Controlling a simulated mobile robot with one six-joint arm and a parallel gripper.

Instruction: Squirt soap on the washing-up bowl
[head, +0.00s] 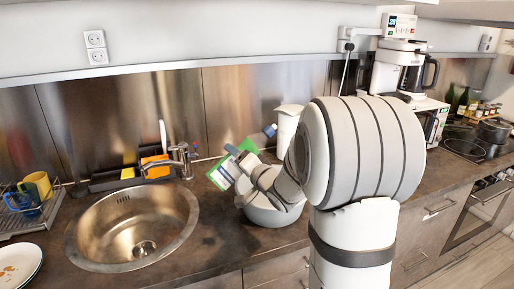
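A green soap bottle with a white label (224,173) is tilted in the air over the left rim of the washing-up bowl. A blue part shows at its upper right, and I cannot tell for certain whether it is the bottle's cap. The pale grey washing-up bowl (262,214) stands on the counter to the right of the sink, partly covered by my arm. My gripper (248,170) is at the bottle and appears shut on it. My fingertips are small and partly hidden. No soap stream can be made out.
The round metal sink (130,228) with its tap (182,160) lies left of the bowl. A caddy (130,173) with an orange sponge is behind the sink. A dish rack with mugs (38,186) is far left. A white cylinder (288,122) stands behind the bowl.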

